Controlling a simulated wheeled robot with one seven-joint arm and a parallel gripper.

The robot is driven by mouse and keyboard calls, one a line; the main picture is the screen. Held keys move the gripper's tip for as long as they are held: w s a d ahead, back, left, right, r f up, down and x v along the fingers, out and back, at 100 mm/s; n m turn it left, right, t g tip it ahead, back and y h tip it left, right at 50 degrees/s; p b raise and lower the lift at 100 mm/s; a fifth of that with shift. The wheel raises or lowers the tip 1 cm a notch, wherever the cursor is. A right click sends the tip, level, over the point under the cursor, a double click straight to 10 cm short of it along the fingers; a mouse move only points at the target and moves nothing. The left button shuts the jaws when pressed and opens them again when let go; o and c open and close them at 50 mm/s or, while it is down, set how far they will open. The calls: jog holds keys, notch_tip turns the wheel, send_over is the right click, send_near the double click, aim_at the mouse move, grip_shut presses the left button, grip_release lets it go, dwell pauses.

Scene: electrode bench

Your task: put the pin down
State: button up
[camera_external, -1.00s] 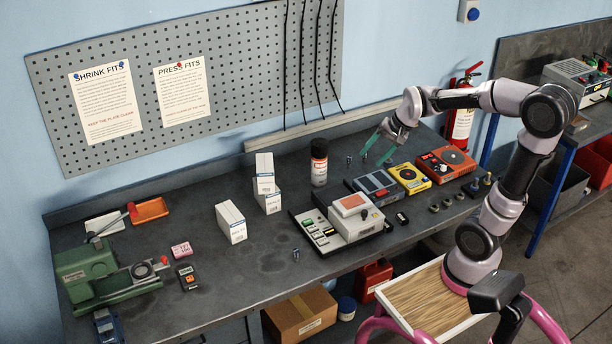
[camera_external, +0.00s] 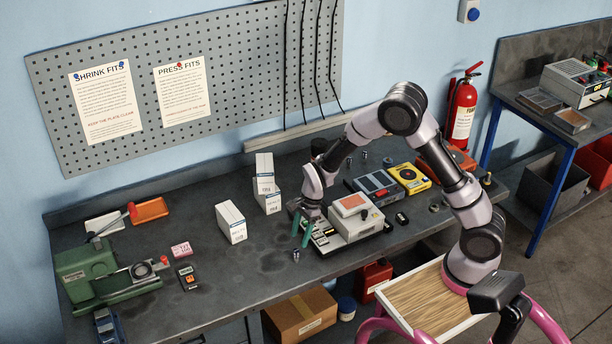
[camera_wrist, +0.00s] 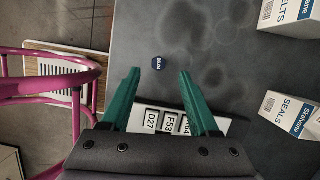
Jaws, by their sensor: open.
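A small dark pin (camera_external: 295,254) stands on the bare bench top in front of the grey instrument. In the wrist view a dark, many-sided top (camera_wrist: 159,64) marked with small white digits, which looks like the same pin, lies just ahead of and between my fingertips. My gripper (camera_external: 301,236) has green fingers pointing down, close behind the pin in the external view. In the wrist view my gripper (camera_wrist: 158,78) is open with nothing between its fingers. I cannot tell its exact height over the bench.
The grey instrument (camera_external: 366,226) has a row of labelled white tiles (camera_wrist: 166,122) beside my fingers. White boxes (camera_external: 231,222) stand to the left. More small pins (camera_external: 365,155) stand at the back. The bench (camera_external: 263,262) left of the pin is clear.

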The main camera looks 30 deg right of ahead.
aim_at(296, 254)
jog(key=x, duration=0.8)
jog(key=shift+d+f, duration=0.2)
grip_shut()
